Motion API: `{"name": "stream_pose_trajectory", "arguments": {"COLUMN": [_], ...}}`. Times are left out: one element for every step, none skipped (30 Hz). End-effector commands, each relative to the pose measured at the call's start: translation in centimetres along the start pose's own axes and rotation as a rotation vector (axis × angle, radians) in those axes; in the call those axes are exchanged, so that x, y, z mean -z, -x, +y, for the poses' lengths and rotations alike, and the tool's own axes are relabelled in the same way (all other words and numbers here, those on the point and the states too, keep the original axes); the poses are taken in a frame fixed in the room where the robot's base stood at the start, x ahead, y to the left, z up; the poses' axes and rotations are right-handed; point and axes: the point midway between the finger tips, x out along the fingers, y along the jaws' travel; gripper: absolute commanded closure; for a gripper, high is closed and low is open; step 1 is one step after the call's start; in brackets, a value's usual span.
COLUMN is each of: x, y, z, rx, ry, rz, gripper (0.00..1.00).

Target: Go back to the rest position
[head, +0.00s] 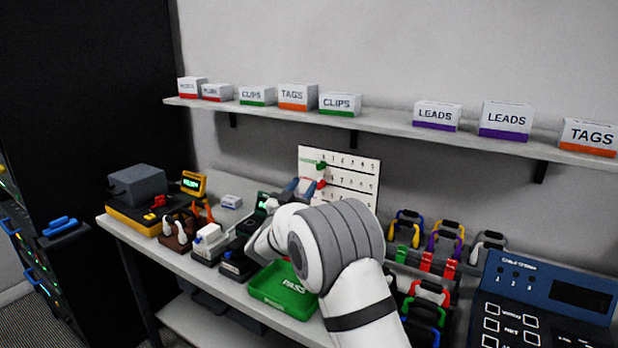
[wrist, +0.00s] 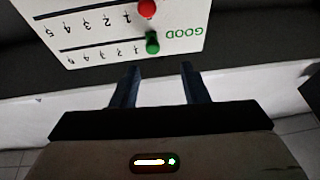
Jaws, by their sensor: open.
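My gripper (head: 300,186) is raised over the back of the bench, in front of the white numbered board (head: 352,187). In the wrist view, my two dark blue fingers (wrist: 160,80) are spread apart with nothing between them. The board (wrist: 100,45) lies beyond the fingertips, upside down in that view, with the word GOOD on it. A red piece (wrist: 147,8) and a green piece (wrist: 152,42) sit on the board near its first numbers. My arm hides part of the bench and the board's lower edge.
A green PASS tray (head: 284,296) lies below my arm. Small devices (head: 205,240) crowd the left. A shelf (head: 390,128) with labelled boxes runs along the wall above.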

Motion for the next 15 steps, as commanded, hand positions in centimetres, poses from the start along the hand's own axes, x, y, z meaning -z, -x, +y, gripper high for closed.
{"name": "stream_pose_trajectory", "arguments": {"x": [1.2,1.7,2.4,2.8,3.3,3.7,4.0,4.3,4.7,4.9,5.0,5.2,5.3,5.4,5.5], "y": [-0.9,-1.3,-1.7,-1.9,-2.0,-1.9,-1.7,-1.4,-0.8,-0.3,0.4,1.4,2.3,3.2,4.7], "z": [0.7,1.0,1.5,1.9,2.3,3.0,3.5,4.2,5.0,5.8,6.5,7.7,8.5,9.5,10.9], "rx": [0.041,0.073,0.123,0.162,0.202,0.253,0.291,0.325,0.370,0.401,0.431,0.467,0.493,0.515,0.542], "ry": [-0.017,-0.027,-0.041,-0.049,-0.058,-0.066,-0.070,-0.074,-0.077,-0.076,-0.075,-0.072,-0.067,-0.061,-0.051], "rz": [-0.029,-0.054,-0.094,-0.127,-0.163,-0.213,-0.253,-0.293,-0.348,-0.392,-0.436,-0.497,-0.544,-0.591,-0.658], "gripper": [0.59,0.59,0.59,0.59,0.59,0.59,0.59,0.59,0.59,0.59,0.59,0.59,0.59,0.59,0.59]}}
